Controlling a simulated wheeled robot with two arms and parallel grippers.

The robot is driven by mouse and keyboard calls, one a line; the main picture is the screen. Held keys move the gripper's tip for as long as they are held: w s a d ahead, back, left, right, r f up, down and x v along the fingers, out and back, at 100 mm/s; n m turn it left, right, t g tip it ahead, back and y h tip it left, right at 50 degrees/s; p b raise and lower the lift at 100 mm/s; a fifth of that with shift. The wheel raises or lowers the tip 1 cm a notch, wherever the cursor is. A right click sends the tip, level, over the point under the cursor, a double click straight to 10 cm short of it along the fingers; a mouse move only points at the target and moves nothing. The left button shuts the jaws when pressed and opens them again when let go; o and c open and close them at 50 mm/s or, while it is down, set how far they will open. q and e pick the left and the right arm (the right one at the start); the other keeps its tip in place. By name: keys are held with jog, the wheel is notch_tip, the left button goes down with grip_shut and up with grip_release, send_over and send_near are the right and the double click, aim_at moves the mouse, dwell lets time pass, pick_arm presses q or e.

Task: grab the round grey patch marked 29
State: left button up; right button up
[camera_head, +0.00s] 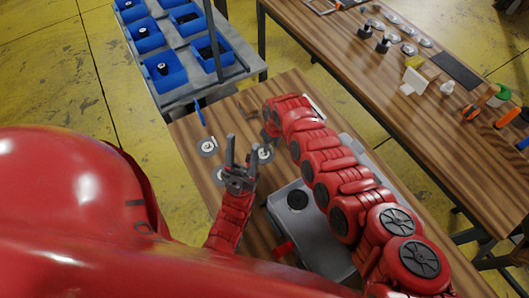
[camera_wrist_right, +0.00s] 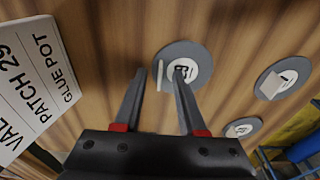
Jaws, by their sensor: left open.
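Three round grey patches with white centres lie on the wooden table. In the head view one is at the left (camera_head: 207,147), one lower (camera_head: 219,176), partly behind my left gripper, and one (camera_head: 265,154) to its right. I cannot read the number 29 on any of them. My left gripper (camera_head: 243,145) is open and empty above the table, between patches. My right gripper (camera_wrist_right: 160,72) is open; its fingers reach over the edge of the nearest patch (camera_wrist_right: 199,56) and hold nothing. The other two patches, one to the right (camera_wrist_right: 283,78) and one below it (camera_wrist_right: 243,128), are clear of it.
A white card (camera_wrist_right: 32,80) reading "PATCH 29" and "GLUE POT" stands beside my right gripper. A grey case (camera_head: 310,230) lies under my right arm. A rack with blue bins (camera_head: 165,72) and a second cluttered table (camera_head: 340,55) stand beyond.

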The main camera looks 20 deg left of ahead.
grip_shut()
jog(key=shift+r, duration=0.15)
dwell(0.4)
